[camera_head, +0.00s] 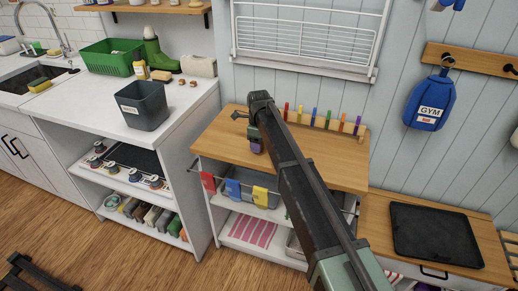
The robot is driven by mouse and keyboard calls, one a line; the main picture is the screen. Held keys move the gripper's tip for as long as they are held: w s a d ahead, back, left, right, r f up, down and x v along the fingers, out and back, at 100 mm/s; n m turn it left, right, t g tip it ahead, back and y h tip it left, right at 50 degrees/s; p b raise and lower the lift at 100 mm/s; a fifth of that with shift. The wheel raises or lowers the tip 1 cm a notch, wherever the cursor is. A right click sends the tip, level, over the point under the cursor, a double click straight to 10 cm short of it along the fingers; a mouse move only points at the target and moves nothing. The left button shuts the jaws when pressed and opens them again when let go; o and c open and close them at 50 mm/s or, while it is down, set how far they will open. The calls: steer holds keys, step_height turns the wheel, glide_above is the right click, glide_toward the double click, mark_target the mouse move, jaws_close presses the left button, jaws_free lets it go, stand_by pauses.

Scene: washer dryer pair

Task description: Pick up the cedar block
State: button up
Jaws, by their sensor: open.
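One brown block (181,82) is on the left and another (194,84) is on the right. They look like wood, but they are too small for me to tell which is the cedar block. My gripper (243,117) is over the wooden-topped cart, right of the counter and apart from both blocks. It is open, mostly hidden by my dark arm, and nothing shows in it.
A dark grey bin (142,105) stands at the counter's front, left of the blocks. A purple-topped item (256,147) and coloured pegs (330,119) are on the cart.

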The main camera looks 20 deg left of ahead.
steer(key=c, duration=1)
step_height(320, 180, up, 20)
steer(key=p, duration=2)
steer(key=shift+r, duration=0.1)
